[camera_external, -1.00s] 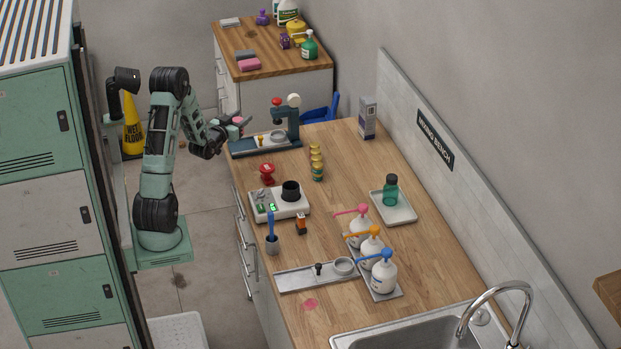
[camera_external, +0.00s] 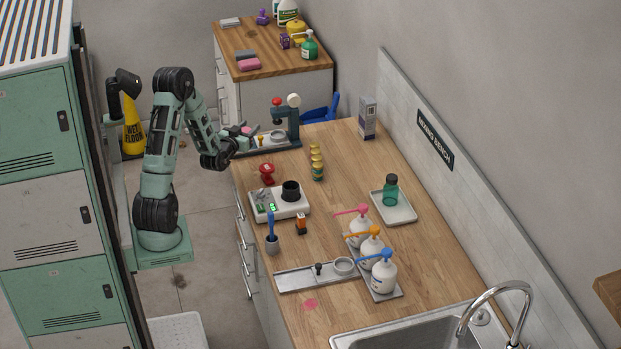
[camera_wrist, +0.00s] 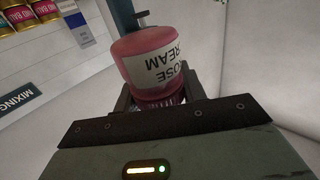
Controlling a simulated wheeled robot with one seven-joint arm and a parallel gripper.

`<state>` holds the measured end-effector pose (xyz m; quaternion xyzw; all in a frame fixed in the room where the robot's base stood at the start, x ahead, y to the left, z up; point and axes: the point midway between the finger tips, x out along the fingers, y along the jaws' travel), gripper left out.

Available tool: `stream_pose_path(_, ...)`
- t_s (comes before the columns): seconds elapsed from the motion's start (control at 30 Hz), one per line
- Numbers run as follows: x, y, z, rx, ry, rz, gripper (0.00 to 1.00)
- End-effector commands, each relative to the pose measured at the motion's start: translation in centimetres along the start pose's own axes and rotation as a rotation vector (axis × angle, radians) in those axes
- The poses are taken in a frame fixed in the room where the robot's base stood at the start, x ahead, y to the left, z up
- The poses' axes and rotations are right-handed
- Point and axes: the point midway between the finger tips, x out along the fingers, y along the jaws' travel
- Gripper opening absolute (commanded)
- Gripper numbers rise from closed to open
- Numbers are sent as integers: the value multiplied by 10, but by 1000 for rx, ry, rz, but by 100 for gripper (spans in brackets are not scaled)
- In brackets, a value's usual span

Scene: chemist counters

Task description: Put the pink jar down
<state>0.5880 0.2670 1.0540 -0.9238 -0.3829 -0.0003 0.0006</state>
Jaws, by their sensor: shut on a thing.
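The pink jar (camera_wrist: 130,52) with a white label reading "ROSE CREAM" is between my fingers in the wrist view. My gripper (camera_wrist: 160,98) is shut on it; the lower end of the jar is partly hidden by the fingers. In the external view my gripper (camera_external: 246,138) is at the left edge of the counter's far end, beside the dark press stand (camera_external: 285,130). The jar shows there only as a small pink patch (camera_external: 247,130) at the fingertips.
Bare wood lies right of the tins.

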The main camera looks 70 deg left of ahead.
Motion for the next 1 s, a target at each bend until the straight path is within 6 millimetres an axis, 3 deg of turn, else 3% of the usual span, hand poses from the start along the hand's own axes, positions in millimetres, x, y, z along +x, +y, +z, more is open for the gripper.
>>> stream_pose_path(0.3, 0, 0, 46, -4, -4, 0, 18)
stream_pose_path(0.73, 0, 0, 87, -2, -3, 1, 18)
stream_pose_path(1.0, 0, 0, 94, 0, 0, 1, 18)
